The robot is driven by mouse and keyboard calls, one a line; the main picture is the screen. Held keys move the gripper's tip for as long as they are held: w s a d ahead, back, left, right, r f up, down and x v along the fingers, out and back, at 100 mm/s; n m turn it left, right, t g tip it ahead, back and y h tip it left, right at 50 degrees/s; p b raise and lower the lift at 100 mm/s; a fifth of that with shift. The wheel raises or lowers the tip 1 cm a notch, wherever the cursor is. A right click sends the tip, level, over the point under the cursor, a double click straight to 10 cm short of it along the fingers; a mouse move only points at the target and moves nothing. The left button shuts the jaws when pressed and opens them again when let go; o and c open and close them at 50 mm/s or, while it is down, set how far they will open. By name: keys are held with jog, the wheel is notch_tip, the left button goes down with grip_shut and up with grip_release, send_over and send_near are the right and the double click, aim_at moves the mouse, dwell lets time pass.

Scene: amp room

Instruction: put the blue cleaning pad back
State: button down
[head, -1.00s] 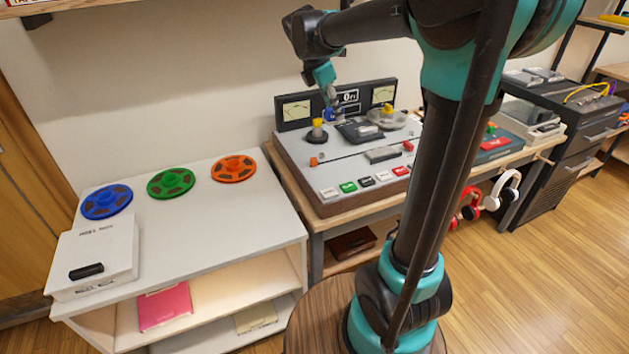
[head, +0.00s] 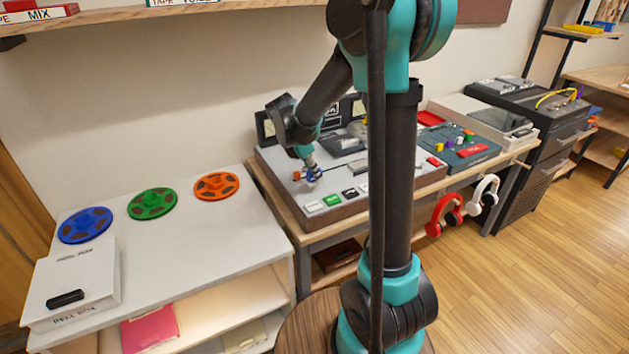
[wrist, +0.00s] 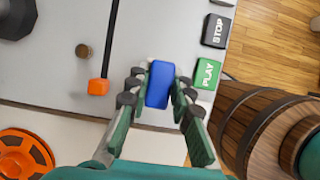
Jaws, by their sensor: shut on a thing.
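The blue cleaning pad (wrist: 159,84) is between the fingertips of my gripper (wrist: 159,97) in the wrist view, and the fingers are shut on it. In the head view my gripper (head: 311,177) is over the front left part of the tape machine (head: 343,204), near its row of labelled buttons. The blue pad shows there as a small patch at the fingertips. I cannot tell how high the pad is above the machine's panel.
The green PLAY button (wrist: 207,73) and black STOP button (wrist: 218,30) are right of the pad. An orange-tipped lever (wrist: 98,87) is to its left. Blue (head: 85,225), green (head: 152,204) and orange (head: 216,186) reels and a white box (head: 75,286) stand on the white shelf.

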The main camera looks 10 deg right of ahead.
jog(key=shift+f, duration=1.55)
jog(key=shift+f, duration=0.1)
jog(key=c, duration=1.3)
grip_release()
jog(key=shift+c, duration=0.2)
